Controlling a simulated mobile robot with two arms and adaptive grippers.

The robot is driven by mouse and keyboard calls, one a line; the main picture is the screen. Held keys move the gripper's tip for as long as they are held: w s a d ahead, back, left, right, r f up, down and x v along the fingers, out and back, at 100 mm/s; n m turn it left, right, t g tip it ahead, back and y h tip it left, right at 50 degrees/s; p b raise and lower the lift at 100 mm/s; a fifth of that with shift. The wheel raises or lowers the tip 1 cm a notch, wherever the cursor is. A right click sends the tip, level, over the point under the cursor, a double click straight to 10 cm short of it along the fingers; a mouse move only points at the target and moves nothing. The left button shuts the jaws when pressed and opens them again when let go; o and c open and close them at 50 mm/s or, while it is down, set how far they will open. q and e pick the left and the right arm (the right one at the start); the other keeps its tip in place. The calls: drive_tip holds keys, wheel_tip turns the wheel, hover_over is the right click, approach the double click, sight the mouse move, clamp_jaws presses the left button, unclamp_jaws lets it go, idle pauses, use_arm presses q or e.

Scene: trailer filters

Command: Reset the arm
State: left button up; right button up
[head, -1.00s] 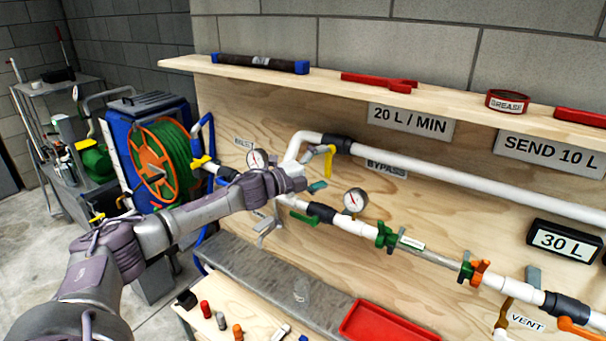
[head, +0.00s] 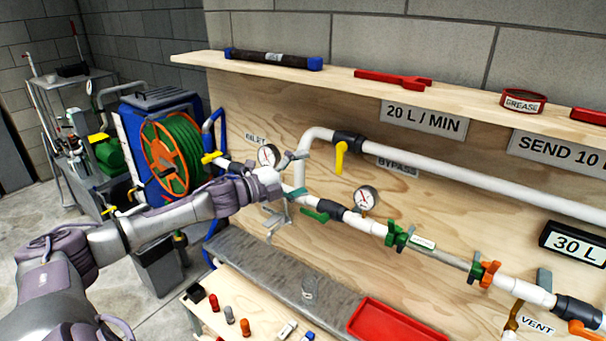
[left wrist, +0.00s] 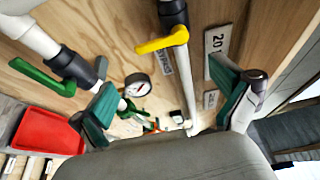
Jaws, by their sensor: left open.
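My left arm reaches in from the left in the head view, and its gripper (head: 296,175) is in front of the inlet end of the pipework. In the left wrist view its two green-padded fingers (left wrist: 168,105) are wide apart with nothing between them. The yellow bypass valve handle (head: 340,157) hangs down from the white upper pipe, apart from the gripper. It also shows in the left wrist view (left wrist: 162,42). A green valve handle (head: 315,215) on the lower pipe is just right of and below the gripper. My right gripper is not in view.
A wooden shelf (head: 446,88) runs above the pipes with a dark filter (head: 272,59) and a red wrench (head: 393,78). Pressure gauges (head: 366,199) stand on the lower pipe. A red tray (head: 395,332) and small parts lie below. A green hose reel (head: 178,152) is at left.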

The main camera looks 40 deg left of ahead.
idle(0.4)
